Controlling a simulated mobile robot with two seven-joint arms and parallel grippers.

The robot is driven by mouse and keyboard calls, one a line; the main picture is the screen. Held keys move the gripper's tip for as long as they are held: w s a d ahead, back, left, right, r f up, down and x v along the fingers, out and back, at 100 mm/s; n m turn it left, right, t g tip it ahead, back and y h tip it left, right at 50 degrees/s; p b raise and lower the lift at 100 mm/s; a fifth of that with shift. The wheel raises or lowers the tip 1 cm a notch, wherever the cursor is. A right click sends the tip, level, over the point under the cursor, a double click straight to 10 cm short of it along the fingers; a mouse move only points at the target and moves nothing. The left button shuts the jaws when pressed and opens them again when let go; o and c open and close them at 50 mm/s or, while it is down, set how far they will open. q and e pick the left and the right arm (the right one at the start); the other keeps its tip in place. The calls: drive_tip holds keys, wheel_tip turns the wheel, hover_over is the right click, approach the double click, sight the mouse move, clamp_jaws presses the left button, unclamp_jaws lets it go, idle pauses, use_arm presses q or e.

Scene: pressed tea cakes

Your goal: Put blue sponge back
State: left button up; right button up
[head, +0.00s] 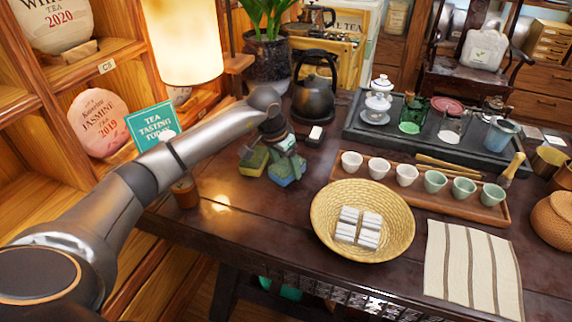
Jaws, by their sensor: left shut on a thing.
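The blue sponge (286,173) has a greenish layer and is near the back left of the dark table. My left arm reaches in from the left, and its gripper (285,152) points down and is shut on the blue sponge from above. The sponge is at or just above the table top; I cannot tell which. A yellow and green sponge (252,162) lies just to its left. The gripper hides the top of the blue sponge. My right gripper is not in view.
A black kettle (315,97) stands behind the gripper. A wooden tray (420,197) with several cups lies to the right. A woven basket (322,222) with white packets and a striped cloth (470,270) are nearer.

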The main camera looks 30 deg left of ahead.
use_arm(q)
drive_tip(key=shift+f, duration=0.2)
drive_tip(key=o, duration=1.2)
drive_tip(key=shift+r, duration=0.1)
drive_tip(key=shift+r, duration=0.6)
drive_tip(key=p+v, duration=0.1)
drive_tip(key=v, duration=1)
drive_tip(key=shift+s, duration=0.2)
